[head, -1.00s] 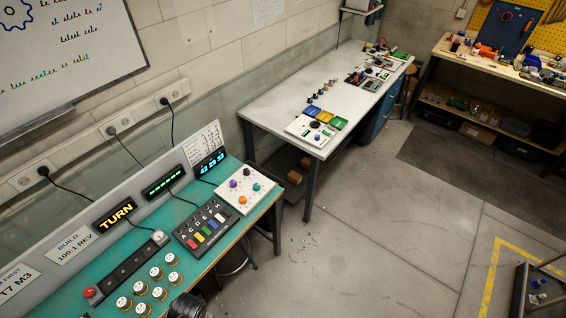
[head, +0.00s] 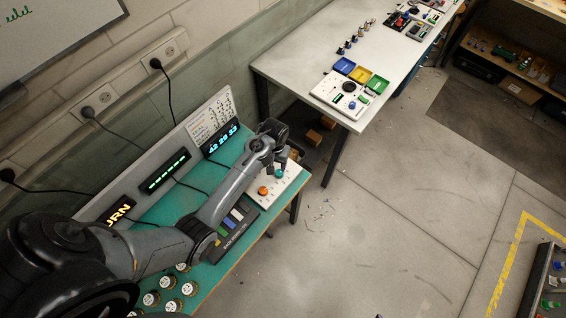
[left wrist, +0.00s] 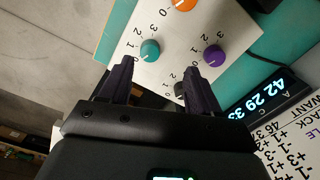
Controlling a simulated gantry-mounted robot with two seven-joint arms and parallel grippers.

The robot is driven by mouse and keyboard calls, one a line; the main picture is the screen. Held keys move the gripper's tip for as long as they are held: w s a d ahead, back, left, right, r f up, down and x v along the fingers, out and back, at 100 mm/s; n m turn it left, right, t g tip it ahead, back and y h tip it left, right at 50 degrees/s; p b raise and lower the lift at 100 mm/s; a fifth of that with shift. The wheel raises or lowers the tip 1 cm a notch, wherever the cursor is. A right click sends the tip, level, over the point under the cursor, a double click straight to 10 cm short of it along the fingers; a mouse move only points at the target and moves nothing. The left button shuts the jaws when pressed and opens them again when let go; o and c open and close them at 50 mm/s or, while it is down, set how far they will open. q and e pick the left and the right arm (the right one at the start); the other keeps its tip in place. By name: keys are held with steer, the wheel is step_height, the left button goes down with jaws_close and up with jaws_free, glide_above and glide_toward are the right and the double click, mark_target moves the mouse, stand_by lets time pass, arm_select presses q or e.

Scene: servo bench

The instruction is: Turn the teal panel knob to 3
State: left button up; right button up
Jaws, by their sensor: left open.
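The teal knob (left wrist: 150,50) is on a white panel (left wrist: 182,48) in the left wrist view, with printed numbers around it. Its pale pointer mark appears to face the lower left, near the 0. In the head view the teal knob (head: 280,174) shows just below my left gripper (head: 277,150). In the left wrist view my left gripper (left wrist: 159,76) has its two dark fingers apart with nothing held. The fingers are not around the teal knob, which lies beyond the left fingertip. My right gripper is in neither view.
An orange knob (left wrist: 183,3) and a purple knob (left wrist: 214,56) stand close by on the panel. A black knob (left wrist: 181,91) is partly hidden between the fingers. A lit display (head: 221,141) stands behind the panel. Coloured keys (head: 236,217) lie beside it, partly behind my arm.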

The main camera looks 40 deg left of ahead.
mark_target(279, 172)
arm_select(q)
steer(key=f, duration=0.3)
steer(key=w+f, duration=0.1)
steer(key=f, duration=0.5)
steer(key=shift+w+d+f, duration=0.2)
steer(key=shift+w+d, duration=0.05)
steer(key=shift+w, duration=0.15)
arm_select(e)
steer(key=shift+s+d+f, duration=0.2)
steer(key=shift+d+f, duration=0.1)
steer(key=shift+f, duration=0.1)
arm_select(q)
steer(key=c, duration=1)
steer(key=shift+c, duration=0.2)
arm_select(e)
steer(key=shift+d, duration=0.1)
